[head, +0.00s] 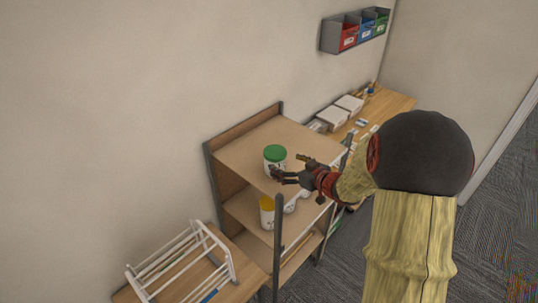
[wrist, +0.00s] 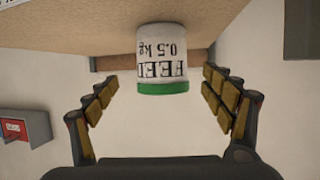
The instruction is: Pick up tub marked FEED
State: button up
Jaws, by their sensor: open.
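The tub marked FEED (head: 274,160) is white with a green lid and stands upright on the top shelf (head: 240,150) in the head view. In the wrist view the tub (wrist: 162,60) appears upside down, with the words FEED and 0.5 kg readable on its side. My gripper (head: 285,168) is open beside the tub, at its right in the head view. In the wrist view the fingers (wrist: 160,105) are spread to either side, with the tub centred in the gap and nothing held.
A white tub with a yellow lid (head: 267,212) stands on the shelf below. A shelf post (head: 278,245) rises near my arm. A white rack (head: 180,262) sits at lower left. A desk (head: 395,102) with white boxes (head: 332,118) stands behind, under wall bins (head: 348,36).

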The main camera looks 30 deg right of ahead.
jog(key=x, duration=0.7)
jog(key=shift+w+a+f, duration=0.1)
jog(key=shift+a, duration=0.05)
jog(key=shift+c, duration=0.4)
